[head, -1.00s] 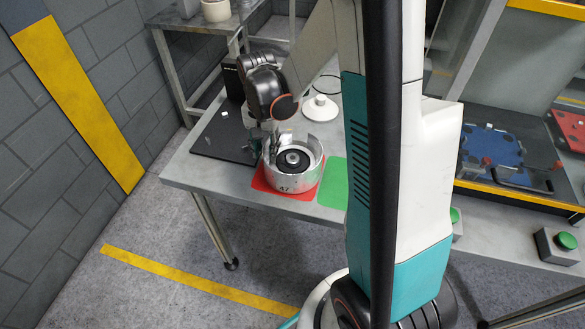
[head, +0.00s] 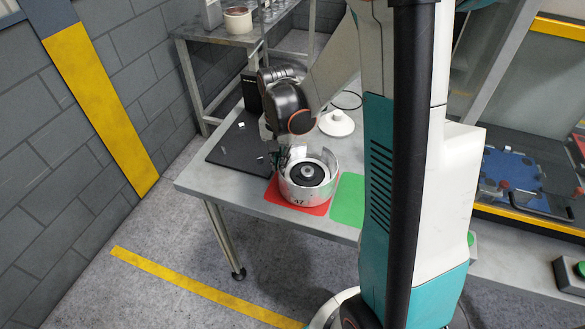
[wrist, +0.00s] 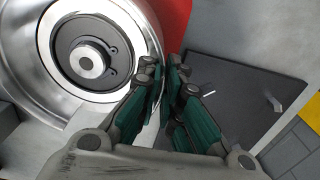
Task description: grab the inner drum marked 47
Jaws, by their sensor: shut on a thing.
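The inner drum marked 47 (head: 308,194) is a silver open-topped cylinder with a dark disc and pale hub inside. It stands upright on the red mat (head: 318,210) at the table's near edge, its number facing the front. My gripper (head: 284,158) is at the drum's back left rim. In the wrist view the drum (wrist: 150,35) fills the upper left, and my gripper's green-padded fingers (wrist: 168,88) are closed on its thin wall. The exact contact at the fingertips is partly hidden by the fingers.
A green mat (head: 347,200) lies right of the red one. A dark mat (head: 228,150) with small bits lies to the left. A white cone-shaped item (head: 337,124) stands behind the drum. A blue pallet (head: 508,172) and a push-button box (head: 572,275) are at right.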

